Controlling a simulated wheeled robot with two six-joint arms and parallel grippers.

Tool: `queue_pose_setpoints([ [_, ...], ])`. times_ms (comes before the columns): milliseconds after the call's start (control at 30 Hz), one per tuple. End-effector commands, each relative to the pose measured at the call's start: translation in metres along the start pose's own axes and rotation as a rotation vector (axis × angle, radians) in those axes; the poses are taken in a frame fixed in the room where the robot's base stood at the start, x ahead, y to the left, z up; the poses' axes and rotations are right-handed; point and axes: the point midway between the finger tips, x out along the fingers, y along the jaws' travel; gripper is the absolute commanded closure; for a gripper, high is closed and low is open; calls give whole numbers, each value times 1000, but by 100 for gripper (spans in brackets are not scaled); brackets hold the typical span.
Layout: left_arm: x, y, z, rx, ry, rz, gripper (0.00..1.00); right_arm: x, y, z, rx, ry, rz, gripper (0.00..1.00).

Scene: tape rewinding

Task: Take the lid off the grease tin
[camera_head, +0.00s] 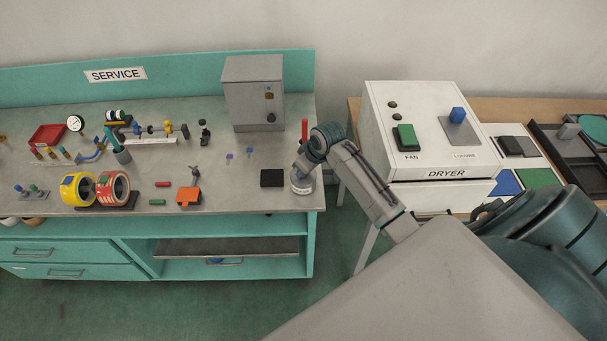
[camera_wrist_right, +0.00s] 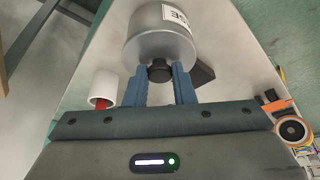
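The grease tin (camera_head: 302,184) is a grey metal can with a white label, standing near the right end of the teal service bench. In the right wrist view the tin (camera_wrist_right: 160,35) shows large, its lid on and the lid's dark knob (camera_wrist_right: 160,70) facing me. My right gripper (camera_head: 309,160) is over the tin in the head view. My left gripper is in neither view.
A black block (camera_head: 272,178) sits just left of the tin. A white cup (camera_wrist_right: 103,88) with something red in it stands close by. A grey cabinet (camera_head: 253,95) is behind. The dryer (camera_head: 430,140) stands right of the bench, past a gap.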

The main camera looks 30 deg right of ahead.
Motion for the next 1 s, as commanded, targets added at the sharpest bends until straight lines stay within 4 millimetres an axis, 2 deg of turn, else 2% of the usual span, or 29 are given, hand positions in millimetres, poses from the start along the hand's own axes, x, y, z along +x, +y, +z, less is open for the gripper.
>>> queue_pose_setpoints([
  [67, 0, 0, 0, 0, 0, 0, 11, 0, 0, 0, 0, 0, 0, 99],
  [467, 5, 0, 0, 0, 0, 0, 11, -4, 1, -2, -1, 2, 1, 99],
  [700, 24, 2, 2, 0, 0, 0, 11, -30, 1, -14, -3, 6, 3, 99],
  [1000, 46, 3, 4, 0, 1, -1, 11, -61, -18, 51, -6, -2, 5, 99],
])
